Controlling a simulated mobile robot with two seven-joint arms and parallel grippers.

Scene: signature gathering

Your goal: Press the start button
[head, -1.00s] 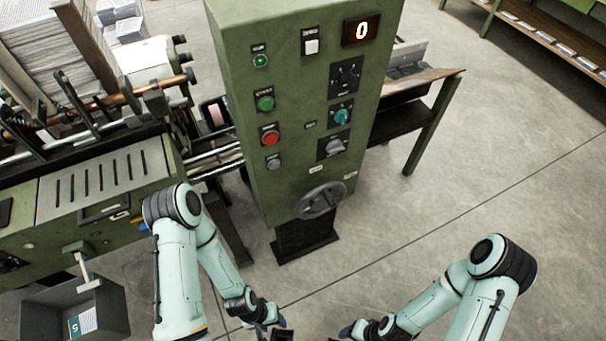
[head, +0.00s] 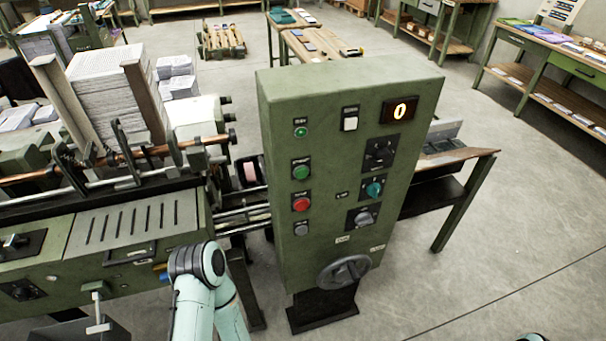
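The green control cabinet (head: 345,180) stands upright in the middle of the head view. On its front are a green push button (head: 301,170), a red button (head: 301,204) below it and a grey button (head: 302,229) below that. A small lit green lamp (head: 301,131) sits above them. The button labels are too small to read. The counter display (head: 399,109) shows 0. Part of my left arm shows at the bottom, left of the cabinet. Both grippers are below the picture, out of sight.
A machine with a tall paper stack (head: 118,95) adjoins the cabinet on the left. A handwheel (head: 344,270) sticks out low on the cabinet front. A delivery table (head: 455,170) stands on the right. The floor (head: 480,270) at front right is clear.

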